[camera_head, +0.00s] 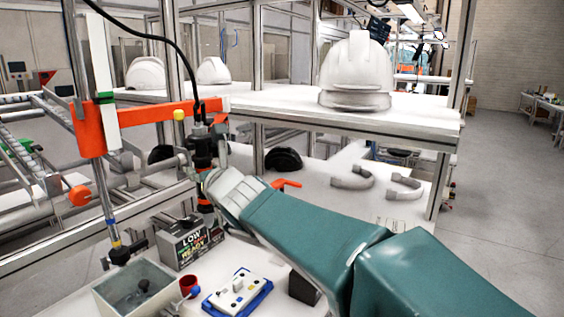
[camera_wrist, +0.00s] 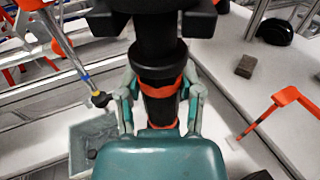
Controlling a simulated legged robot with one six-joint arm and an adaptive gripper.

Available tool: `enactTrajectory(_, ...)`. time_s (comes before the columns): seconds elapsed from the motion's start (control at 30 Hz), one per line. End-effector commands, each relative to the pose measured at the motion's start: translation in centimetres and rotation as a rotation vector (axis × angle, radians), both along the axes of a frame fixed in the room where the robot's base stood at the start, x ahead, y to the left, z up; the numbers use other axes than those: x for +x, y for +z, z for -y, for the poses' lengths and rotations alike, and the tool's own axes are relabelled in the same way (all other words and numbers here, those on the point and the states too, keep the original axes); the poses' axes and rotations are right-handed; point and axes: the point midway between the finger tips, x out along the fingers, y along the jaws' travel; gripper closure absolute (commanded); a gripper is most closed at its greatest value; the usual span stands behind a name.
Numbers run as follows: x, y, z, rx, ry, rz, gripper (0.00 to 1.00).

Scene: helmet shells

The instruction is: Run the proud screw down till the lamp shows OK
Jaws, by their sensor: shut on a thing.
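My gripper (camera_head: 211,184) is shut around the black power driver (camera_head: 203,152), which hangs upright below the orange arm at the left. In the wrist view my gripper (camera_wrist: 160,108) has a finger on each side of the driver (camera_wrist: 160,72), near its orange band. A white workpiece (camera_head: 236,294) with several dark spots sits in a blue fixture (camera_head: 209,309) on the bench, below and right of the driver. I cannot tell which screw stands proud. The lamp box (camera_head: 188,246) shows LOW and READY; its lower part is too small to read. The driver's tip is hidden in the wrist view.
A clear bin (camera_head: 135,292) and a red cup (camera_head: 189,284) stand left of the fixture. A white helmet (camera_head: 356,68) stands on the shelf above. An orange-handled tool (camera_head: 287,184) and grey curved parts (camera_head: 352,179) lie on the bench behind my arm. A metal post stands at the left.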

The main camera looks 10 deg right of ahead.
Motion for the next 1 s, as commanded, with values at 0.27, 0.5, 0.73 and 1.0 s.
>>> enactTrajectory(0.27,0.1,-2.6,-0.3,-0.003,0.0,-0.005,1.0)
enactTrajectory(0.5,0.1,-4.9,-0.1,-0.004,0.0,-0.005,1.0)
enactTrajectory(0.73,0.1,-7.0,0.4,-0.004,0.0,-0.005,1.0)
enactTrajectory(1.0,0.1,-9.3,0.4,-0.005,0.001,-0.004,1.0)
